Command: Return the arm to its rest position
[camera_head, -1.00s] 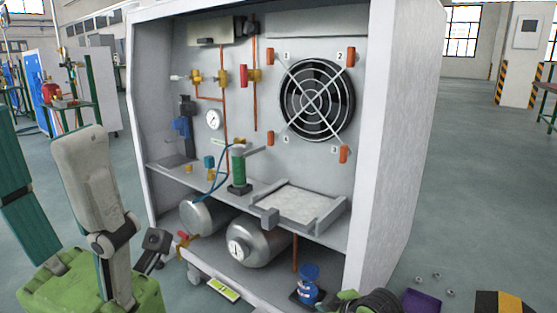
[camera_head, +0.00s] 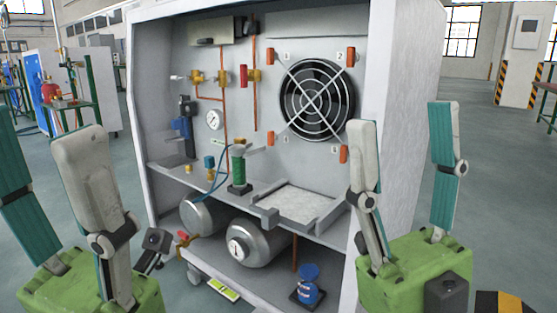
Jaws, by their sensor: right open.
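My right gripper (camera_head: 404,130) stands upright at the lower right, in front of the right edge of the white cabinet. Its two grey and teal fingers are wide apart, with nothing between them. My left gripper (camera_head: 38,140) is at the lower left, fingers up and apart, also empty. One of its fingers is partly cut off by the left picture edge. Neither gripper appears to hold anything. The cabinet (camera_head: 225,95) is open at the front and carries a fan (camera_head: 317,100), copper pipes and valves.
A green cylinder (camera_head: 238,165) and a grey tray (camera_head: 300,203) are on the cabinet's shelf. Metal tanks (camera_head: 258,245) and a blue item (camera_head: 308,280) lie below. A striped block (camera_head: 500,302) is at the bottom right. Open floor (camera_head: 505,190) lies to the right.

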